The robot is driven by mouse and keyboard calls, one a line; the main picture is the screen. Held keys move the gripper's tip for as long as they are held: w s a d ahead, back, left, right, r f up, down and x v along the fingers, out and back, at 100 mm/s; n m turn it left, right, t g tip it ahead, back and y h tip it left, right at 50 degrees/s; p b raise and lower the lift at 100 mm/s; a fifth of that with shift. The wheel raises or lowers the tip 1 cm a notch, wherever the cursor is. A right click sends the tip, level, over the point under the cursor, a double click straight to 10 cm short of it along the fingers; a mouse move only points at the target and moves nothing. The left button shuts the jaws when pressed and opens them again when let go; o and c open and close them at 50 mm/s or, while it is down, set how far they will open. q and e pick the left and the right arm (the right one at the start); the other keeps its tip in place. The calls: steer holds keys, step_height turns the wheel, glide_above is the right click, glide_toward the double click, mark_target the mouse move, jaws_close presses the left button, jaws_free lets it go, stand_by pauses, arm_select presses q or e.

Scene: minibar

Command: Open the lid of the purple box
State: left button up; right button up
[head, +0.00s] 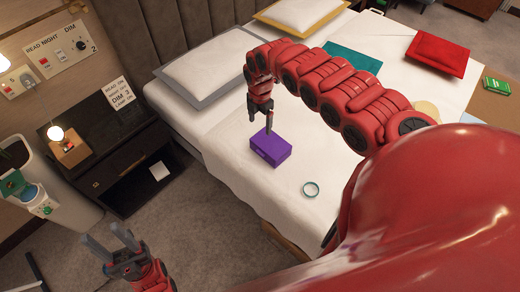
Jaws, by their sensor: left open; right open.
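The purple box (275,153) sits on the white bed near its side edge, and its lid looks closed. My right gripper (260,119) points down over the box with its fingers open. One fingertip is at the far left part of the box top; I cannot tell whether it touches. My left gripper (104,233) is open and empty at the lower left, over the carpet and away from the box.
White pillows (205,72), a red cushion (437,54) and a teal cloth (353,57) lie farther back. A dark nightstand (100,140) with a small lamp (56,134) stands left of the bed.

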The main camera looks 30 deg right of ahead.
mark_target(260, 154)
step_height(260, 154, down, 16)
steer(key=shift+w+a+r+b, duration=0.1)
steer(key=shift+b, duration=0.5)
steer(key=shift+f, duration=0.65)
jaws_close()
